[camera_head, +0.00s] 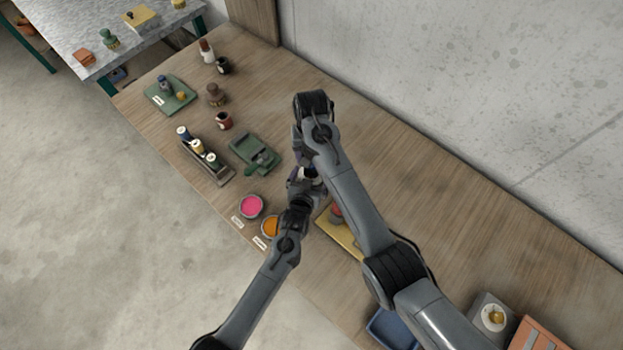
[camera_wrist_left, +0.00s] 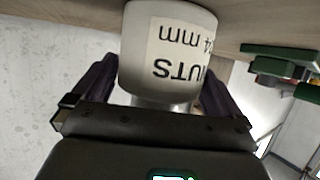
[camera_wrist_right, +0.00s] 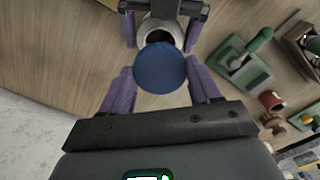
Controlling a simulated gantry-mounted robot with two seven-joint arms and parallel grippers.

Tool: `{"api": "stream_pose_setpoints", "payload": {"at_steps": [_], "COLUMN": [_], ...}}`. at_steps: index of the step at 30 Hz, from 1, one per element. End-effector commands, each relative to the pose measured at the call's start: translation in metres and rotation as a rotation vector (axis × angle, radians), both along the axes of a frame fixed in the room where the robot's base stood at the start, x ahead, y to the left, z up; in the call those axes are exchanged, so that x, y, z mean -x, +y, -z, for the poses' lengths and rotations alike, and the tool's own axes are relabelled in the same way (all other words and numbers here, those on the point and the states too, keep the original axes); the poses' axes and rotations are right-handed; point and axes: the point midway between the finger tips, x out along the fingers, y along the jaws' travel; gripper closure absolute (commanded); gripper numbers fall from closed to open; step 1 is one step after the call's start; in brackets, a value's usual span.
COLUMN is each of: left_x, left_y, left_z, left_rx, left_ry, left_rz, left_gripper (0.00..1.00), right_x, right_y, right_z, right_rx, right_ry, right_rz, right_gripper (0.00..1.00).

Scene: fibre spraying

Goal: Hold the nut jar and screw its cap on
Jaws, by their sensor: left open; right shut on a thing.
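The nut jar (camera_wrist_left: 165,60) is a pale jar with a label reading "NUTS" and "24 mm", shown upside down in the left wrist view. My left gripper (camera_wrist_left: 155,88) is open, with its purple fingers on either side of the jar. In the head view the left gripper (camera_head: 303,181) is low over the bench, and the jar is mostly hidden by the arms. The blue round cap (camera_wrist_right: 160,67) is between the fingers of my right gripper (camera_wrist_right: 160,82), which is shut on it.
A pink-filled bowl (camera_head: 251,205) and an orange-filled bowl (camera_head: 270,227) stand near the front edge. A green fixture (camera_head: 255,152) and a rack of bottles (camera_head: 206,160) lie to the left. A yellow board (camera_head: 340,237) is right of the grippers. The bench toward the wall is clear.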

Motion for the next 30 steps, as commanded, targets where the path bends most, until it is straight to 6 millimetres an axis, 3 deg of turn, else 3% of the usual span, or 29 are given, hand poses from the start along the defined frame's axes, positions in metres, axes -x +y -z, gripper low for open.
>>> {"api": "stream_pose_setpoints", "payload": {"at_steps": [9, 22, 26, 30], "left_x": [-0.001, -0.001, -0.001, -0.001], "left_y": [0.0, 0.0, 0.0, 0.0], "left_z": [0.0, 0.0, 0.0, 0.0], "left_rx": [0.0, -0.001, -0.001, -0.001], "left_ry": [0.0, 0.0, 0.0, 0.0], "left_rz": [0.0, 0.0, 0.0, 0.0], "left_gripper": [0.02, 0.67, 0.69, 0.69], "right_x": [0.0, 0.0, 0.0, 0.001], "right_y": [0.0, 0.0, 0.0, 0.0], "right_z": [0.0, 0.0, 0.003, 0.019], "right_rx": [0.0, 0.0, 0.0, -0.001], "right_ry": [0.0, 0.0, 0.001, 0.003], "right_rz": [0.0, 0.0, 0.0, 0.0], "right_gripper": [0.66, 0.66, 0.66, 0.66]}}
